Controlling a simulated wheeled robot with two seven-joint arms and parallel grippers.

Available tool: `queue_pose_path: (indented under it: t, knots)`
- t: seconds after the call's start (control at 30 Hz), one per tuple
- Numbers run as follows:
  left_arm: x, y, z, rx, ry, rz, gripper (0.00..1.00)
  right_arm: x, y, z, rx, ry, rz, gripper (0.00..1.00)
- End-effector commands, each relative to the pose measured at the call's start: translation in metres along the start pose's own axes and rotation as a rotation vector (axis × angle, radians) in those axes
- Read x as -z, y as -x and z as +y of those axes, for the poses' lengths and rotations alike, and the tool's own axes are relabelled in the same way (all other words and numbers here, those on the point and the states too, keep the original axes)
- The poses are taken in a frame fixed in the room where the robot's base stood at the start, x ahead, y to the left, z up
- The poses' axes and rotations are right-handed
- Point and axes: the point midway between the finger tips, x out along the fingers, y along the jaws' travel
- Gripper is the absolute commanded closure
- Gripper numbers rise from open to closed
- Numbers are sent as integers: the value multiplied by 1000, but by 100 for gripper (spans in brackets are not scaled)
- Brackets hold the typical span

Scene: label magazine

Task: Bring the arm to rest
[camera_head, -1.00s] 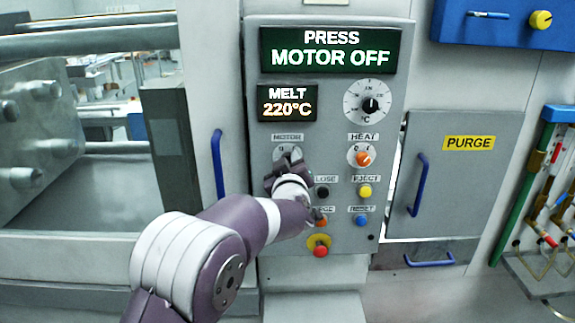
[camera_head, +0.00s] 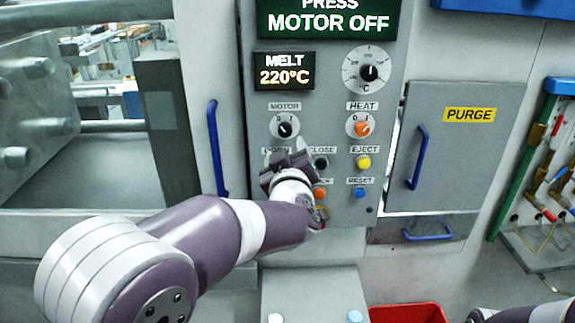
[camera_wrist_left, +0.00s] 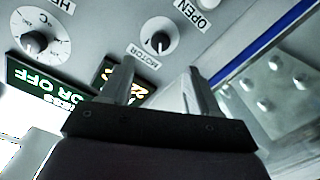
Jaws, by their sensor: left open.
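My left gripper (camera_head: 288,160) is in front of the control panel (camera_head: 330,215), just below the black MOTOR knob (camera_head: 285,126). It is open, and nothing shows between its fingers. In the left wrist view the two fingers (camera_wrist_left: 158,82) stand apart, with the MOTOR knob (camera_wrist_left: 160,38) beyond them and apart from them. The display (camera_head: 328,20) reads PRESS MOTOR OFF. The gripper and wrist hide the OPEN button and part of the lower buttons in the head view.
The orange HEAT knob (camera_head: 362,126), yellow EJECT button (camera_head: 363,161) and blue RESET button (camera_head: 359,193) are right of the gripper. Blue handles (camera_head: 215,150) stick out on both sides of the panel. A red bin (camera_head: 408,313) is at the bottom. Tools hang at right.

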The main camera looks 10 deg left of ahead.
Motion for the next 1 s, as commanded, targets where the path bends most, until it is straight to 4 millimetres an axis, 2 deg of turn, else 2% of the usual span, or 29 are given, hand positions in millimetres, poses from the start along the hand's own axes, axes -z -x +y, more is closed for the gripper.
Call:
queue_pose_path:
  t: [0.1, 0.2, 0.53, 0.57, 0.63, 0.67, 0.7, 0.77, 0.8, 0.83, 0.9, 1.0]
  knots:
    - [-1, 19, 0, -2, 1, -1, 39, 0, -4, 0, 0, 0, 0, 100]
    - [0, 27, 0, 0, -1, 0, 39, 0, -4, 0, 0, 0, 0, 100]
    - [-4, 28, 1, -5, 10, -19, 39, 0, -4, 0, 0, 0, 0, 100]
    - [-10, 28, 4, -18, 13, -47, 39, 0, -4, 0, 0, 0, 0, 100]
    - [-41, 35, 11, -81, -21, -181, 39, 0, -4, 0, 0, 0, 0, 100]
    - [-60, 43, 14, -118, -56, -266, 39, 0, -4, 0, 0, 0, 0, 100]
    - [-91, 57, 12, -163, -116, -406, 39, 0, -4, 0, 0, 0, 0, 100]
    - [-136, 86, -10, -193, -232, -638, 39, 0, -4, 0, 0, 0, 0, 100]
    - [-160, 107, -33, -187, -308, -786, 39, 0, -4, 0, 0, 0, 0, 100]
    - [-174, 124, -52, -174, -363, -890, 39, 0, -4, 0, 0, 0, 0, 100]
    - [-194, 162, -98, -122, -476, -1100, 39, 0, -4, 0, 0, 0, 0, 100]
    - [-202, 206, -157, -32, -597, -1324, 39, 0, -4, 0, 0, 0, 0, 100]
